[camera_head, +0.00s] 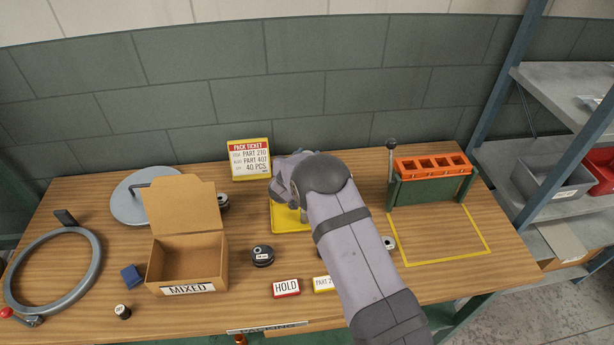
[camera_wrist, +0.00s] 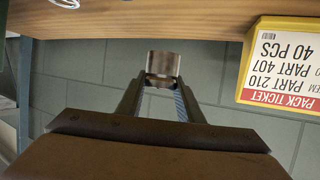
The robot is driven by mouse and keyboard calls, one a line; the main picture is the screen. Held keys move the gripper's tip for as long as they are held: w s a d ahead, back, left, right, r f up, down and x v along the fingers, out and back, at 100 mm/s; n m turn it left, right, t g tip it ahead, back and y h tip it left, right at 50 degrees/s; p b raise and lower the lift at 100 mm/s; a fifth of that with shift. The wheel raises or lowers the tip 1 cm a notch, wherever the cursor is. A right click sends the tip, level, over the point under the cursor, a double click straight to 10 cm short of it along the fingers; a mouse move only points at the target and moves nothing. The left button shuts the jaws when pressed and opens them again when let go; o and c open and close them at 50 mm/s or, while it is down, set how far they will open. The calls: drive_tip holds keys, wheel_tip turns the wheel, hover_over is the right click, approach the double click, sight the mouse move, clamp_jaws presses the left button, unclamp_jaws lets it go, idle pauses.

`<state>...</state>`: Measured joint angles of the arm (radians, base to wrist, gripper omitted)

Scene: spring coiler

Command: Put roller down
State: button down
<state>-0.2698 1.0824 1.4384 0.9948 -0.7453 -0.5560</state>
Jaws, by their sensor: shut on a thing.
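My gripper (camera_wrist: 162,82) is shut on a small metallic cylinder, which looks like the roller (camera_wrist: 163,62), held between the two fingertips in the wrist view. The roller is off the table, in front of the dark wall tiles, close to the table edge in that view. In the head view my wrist and forearm hide the fingertips and the roller, above the yellow tray (camera_head: 287,222) near the back of the table. My arm covers part of this tray.
A pack ticket sign (camera_head: 250,159) stands at the back, close to my wrist. An open MIXED box (camera_head: 188,262) is left. A black spool (camera_head: 262,256) and a HOLD label (camera_head: 286,288) lie in front. An orange-topped rack (camera_head: 431,180) stands right, beside a bare yellow-outlined area (camera_head: 440,238).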

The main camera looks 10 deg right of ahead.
drive_tip(key=shift+w+f+b, duration=0.1)
drive_tip(key=shift+f+b, duration=1.95)
drive_tip(key=shift+f, duration=1.25)
drive_tip(key=shift+f, duration=0.15)
drive_tip(key=c, duration=1.2)
unclamp_jaws()
drive_tip(key=shift+f, duration=0.1)
drive_tip(key=shift+r, duration=0.3)
drive_tip(key=shift+s+a+r, duration=0.1)
drive_tip(key=shift+s+a, duration=0.2)
drive_tip(key=shift+s, duration=0.35)
drive_tip(key=b+v, duration=0.2)
drive_tip(key=v, duration=0.8)
drive_tip(key=shift+s+r, duration=0.15)
drive_tip(key=shift+s, duration=0.2)
